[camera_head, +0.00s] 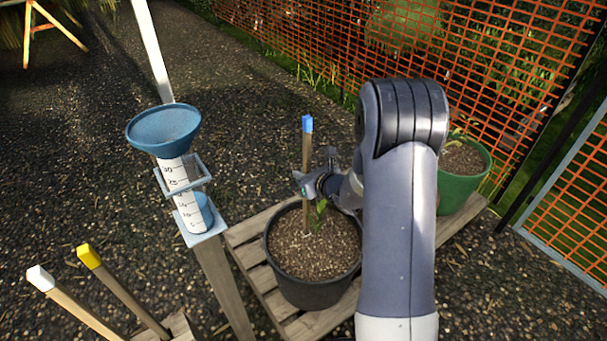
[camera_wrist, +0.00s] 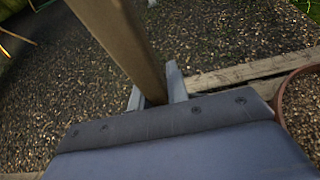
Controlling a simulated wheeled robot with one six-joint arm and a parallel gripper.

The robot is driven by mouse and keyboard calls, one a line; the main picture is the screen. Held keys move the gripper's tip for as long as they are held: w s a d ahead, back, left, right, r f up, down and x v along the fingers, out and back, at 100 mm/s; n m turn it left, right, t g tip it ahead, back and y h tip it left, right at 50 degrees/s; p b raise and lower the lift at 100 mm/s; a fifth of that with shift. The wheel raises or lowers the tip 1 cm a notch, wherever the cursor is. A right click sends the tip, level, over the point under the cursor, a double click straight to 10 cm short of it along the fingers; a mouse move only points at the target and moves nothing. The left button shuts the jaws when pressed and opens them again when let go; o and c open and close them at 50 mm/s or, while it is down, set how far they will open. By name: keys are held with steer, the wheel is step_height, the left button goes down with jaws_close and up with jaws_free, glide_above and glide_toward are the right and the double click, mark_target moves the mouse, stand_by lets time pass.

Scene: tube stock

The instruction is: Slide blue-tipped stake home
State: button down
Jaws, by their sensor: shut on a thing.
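The blue-tipped stake (camera_head: 306,160) stands close to upright over the dark pot (camera_head: 310,292), blue end up. Its lower end meets the soil in the picture near a small green plant (camera_head: 319,213); how deep it sits cannot be told. My gripper (camera_head: 308,186) is shut on the stake's middle, reaching in from the right above the pot. In the wrist view, the stake (camera_wrist: 122,42) runs between the two fingers (camera_wrist: 157,98), and its lower part is hidden.
The pot stands on a wooden pallet (camera_head: 248,257), with a green pot (camera_head: 465,180) at its right end. A blue-funnelled rain gauge (camera_head: 187,185) on a post stands close left. White-tipped (camera_head: 75,304) and yellow-tipped (camera_head: 120,289) stakes stand lower left. Orange fencing (camera_head: 330,45) lies behind.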

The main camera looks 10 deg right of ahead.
steer(key=shift+f+b, duration=0.95)
steer(key=shift+b, duration=0.05)
steer(key=shift+f, duration=0.1)
steer(key=shift+f+b, duration=1.45)
steer(key=shift+b, duration=0.4)
steer(key=shift+f, duration=0.15)
steer(key=shift+f+b, duration=1.4)
steer(key=shift+b, duration=0.5)
steer(key=c, duration=1.3)
jaws_free()
